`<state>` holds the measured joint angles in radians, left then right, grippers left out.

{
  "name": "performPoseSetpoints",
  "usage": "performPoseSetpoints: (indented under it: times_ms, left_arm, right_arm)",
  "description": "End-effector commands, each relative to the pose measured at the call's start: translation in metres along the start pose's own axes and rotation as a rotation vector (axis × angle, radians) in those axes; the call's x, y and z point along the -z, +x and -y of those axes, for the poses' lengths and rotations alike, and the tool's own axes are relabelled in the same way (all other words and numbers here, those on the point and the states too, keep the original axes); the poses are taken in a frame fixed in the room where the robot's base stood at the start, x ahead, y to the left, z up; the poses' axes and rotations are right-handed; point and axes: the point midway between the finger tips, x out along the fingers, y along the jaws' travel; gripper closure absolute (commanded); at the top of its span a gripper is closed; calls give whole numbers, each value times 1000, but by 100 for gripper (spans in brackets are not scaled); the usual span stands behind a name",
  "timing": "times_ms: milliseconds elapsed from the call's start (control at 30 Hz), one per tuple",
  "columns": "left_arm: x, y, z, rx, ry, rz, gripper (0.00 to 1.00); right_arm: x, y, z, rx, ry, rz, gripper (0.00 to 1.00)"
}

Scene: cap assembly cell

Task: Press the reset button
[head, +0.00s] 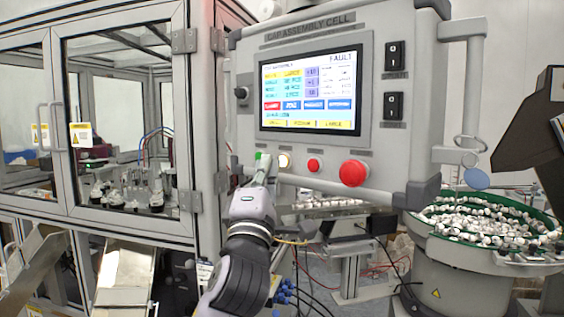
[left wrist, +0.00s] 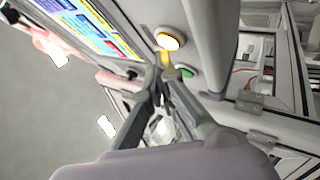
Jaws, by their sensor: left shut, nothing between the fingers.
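The control panel (head: 225,125) carries a row of buttons under its screen. A green button (head: 258,157) is at the left. Beside it is a lit pale-yellow button (head: 284,161), then a small red button (head: 314,165) and a large red button (head: 352,173). The button labels are too small to read. My left gripper (head: 266,166) is shut and empty at the green and lit buttons. In the left wrist view its fingertips (left wrist: 164,68) are just below the lit button (left wrist: 169,40), beside the green button (left wrist: 187,72). I cannot tell whether they touch. My right gripper is not in view.
The lit screen (head: 311,90) reads FAULT. A glass-walled machine enclosure (head: 188,75) stands at the left. A green-rimmed bowl feeder (head: 425,235) full of small parts stands at the lower right. Cables hang below the panel.

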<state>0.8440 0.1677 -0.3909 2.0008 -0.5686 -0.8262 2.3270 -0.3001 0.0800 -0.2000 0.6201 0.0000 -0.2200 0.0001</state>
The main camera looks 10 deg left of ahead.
Motion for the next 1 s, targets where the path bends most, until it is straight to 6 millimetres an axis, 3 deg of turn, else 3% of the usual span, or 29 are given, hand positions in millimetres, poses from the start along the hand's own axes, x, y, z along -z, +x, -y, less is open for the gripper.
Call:
performPoseSetpoints:
  times_ms: [1000]
  left_arm:
    - [-5,6,4,0,0,0,100]
  right_arm:
    - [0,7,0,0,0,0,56]
